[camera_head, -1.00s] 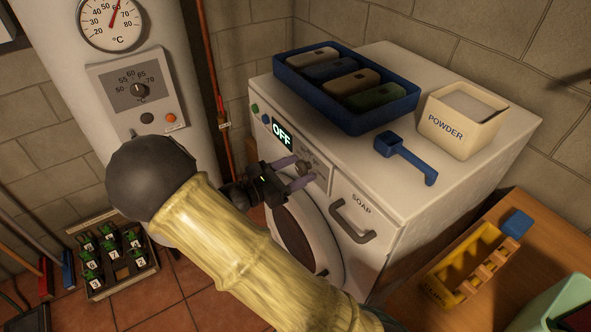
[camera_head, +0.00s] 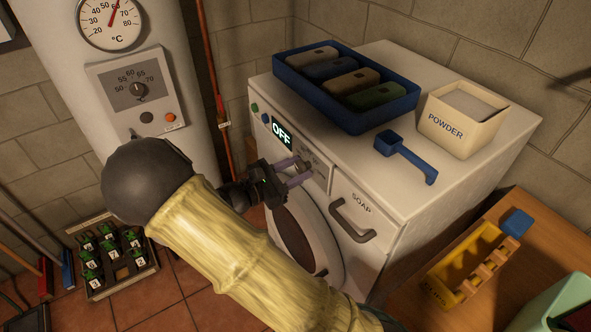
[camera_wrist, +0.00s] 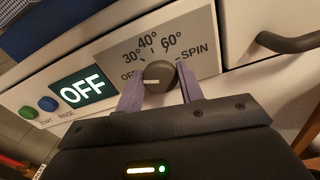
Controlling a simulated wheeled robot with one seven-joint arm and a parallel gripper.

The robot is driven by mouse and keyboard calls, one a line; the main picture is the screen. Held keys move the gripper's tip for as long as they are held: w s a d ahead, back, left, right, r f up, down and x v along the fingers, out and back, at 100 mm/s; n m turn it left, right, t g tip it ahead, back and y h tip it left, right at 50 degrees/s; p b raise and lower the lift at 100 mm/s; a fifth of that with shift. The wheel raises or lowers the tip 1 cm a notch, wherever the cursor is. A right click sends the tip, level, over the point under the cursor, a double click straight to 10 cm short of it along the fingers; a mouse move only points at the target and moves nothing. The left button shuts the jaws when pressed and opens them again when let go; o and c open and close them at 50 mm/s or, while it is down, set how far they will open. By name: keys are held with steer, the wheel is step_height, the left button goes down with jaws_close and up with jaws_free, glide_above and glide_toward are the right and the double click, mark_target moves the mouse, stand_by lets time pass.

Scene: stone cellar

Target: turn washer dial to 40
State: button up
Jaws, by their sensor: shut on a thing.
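The white washer (camera_head: 420,215) stands against the wall, and its display (camera_head: 282,132) reads OFF. The washer dial (camera_wrist: 158,76) is a dark grey knob with a pale pointer line. In the wrist view it sits on a grey panel (camera_wrist: 205,50) marked OFF, 30°, 40°, 60° and SPIN. The pointer line lies toward the OFF mark at the left. My gripper (camera_wrist: 160,88) is shut on the dial, with one purple-grey finger on each side. In the head view my gripper (camera_head: 297,172) is at the washer front, and its fingers partly hide the dial.
Green and blue buttons (camera_wrist: 47,103) sit left of the display. The soap drawer handle (camera_head: 352,221) juts out right of the dial. On top are a blue tray (camera_head: 345,121), a powder box (camera_head: 455,132) and a blue scoop (camera_head: 408,158). A boiler (camera_head: 60,60) stands at left.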

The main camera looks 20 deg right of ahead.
steer(key=m+b, duration=0.2)
steer(key=m, duration=0.5)
steer(key=shift+s+f, duration=0.1)
steer(key=m+b, duration=0.1)
steer(key=m, duration=0.2)
steer(key=shift+f+m, duration=0.1)
steer(key=shift+m, duration=0.2)
steer(key=shift+m+b, duration=0.85)
steer(key=shift+m, duration=0.75)
steer(key=o, duration=1)
